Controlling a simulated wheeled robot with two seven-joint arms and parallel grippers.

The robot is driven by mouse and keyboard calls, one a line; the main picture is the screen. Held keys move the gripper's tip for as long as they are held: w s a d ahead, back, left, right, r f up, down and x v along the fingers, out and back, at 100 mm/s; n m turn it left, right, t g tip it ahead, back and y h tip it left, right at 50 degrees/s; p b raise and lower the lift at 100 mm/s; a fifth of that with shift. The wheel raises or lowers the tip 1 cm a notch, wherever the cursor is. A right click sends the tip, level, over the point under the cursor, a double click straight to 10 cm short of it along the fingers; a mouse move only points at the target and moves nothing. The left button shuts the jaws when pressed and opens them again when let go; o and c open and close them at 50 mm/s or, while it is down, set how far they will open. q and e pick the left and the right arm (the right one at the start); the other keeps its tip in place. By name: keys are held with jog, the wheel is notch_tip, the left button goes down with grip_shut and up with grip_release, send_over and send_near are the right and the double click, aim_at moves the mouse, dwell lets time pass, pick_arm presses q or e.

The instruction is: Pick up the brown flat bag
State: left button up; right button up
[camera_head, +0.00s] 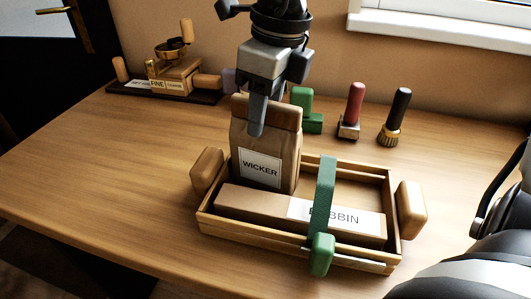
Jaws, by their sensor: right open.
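The brown flat bag (283,153) stands upright at the back left of a wooden tray (250,241), with a folded top and a white label reading WICKER. My right gripper (262,115) comes down from above at the bag's top. One grey finger hangs in front of the bag's upper front face; the other finger is not clearly seen. The jaws are open, and I cannot tell whether the finger touches the bag. My left gripper is not in view.
A long brown box (260,207) lies in the tray's front, under a green strap handle (323,195). Wooden knobs flank the tray. Behind are a green block (312,122), a red-handled stamp (353,108), a black-handled brush (396,115) and a brass scale (172,72). The left tabletop is clear.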

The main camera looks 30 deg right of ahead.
grip_shut()
jog(key=shift+r, duration=0.1)
dwell(0.3)
